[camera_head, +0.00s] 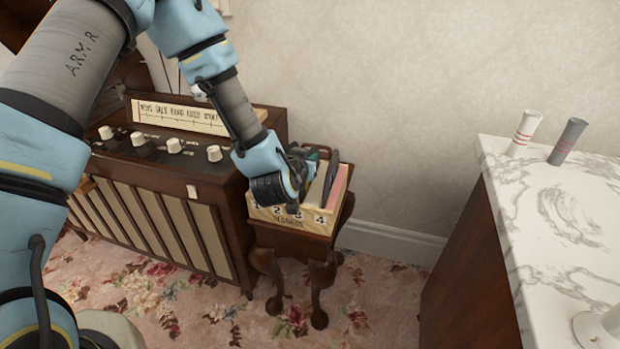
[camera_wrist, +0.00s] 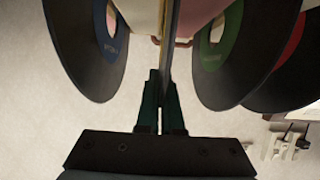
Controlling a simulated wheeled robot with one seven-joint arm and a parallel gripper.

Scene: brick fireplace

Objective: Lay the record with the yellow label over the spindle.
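The records stand in a wooden crate (camera_head: 337,219) marked "RECORDS" with numbered slots. In the wrist view, a record with a blue label (camera_wrist: 112,45) is at left, one with a green label (camera_wrist: 215,55) at right, and one with a red label (camera_wrist: 290,45) farther right. My gripper (camera_wrist: 163,95) is over the crate, its fingers close together on a thin dark record (camera_wrist: 169,45) seen edge-on. That record's label cannot be seen. In the head view my wrist hides the fingertips. No yellow label and no spindle can be made out.
The crate stands on a small wooden table (camera_head: 322,272) against the wall. A wooden radio cabinet (camera_head: 150,215) with knobs is close on its left. Floor shows between the furniture.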

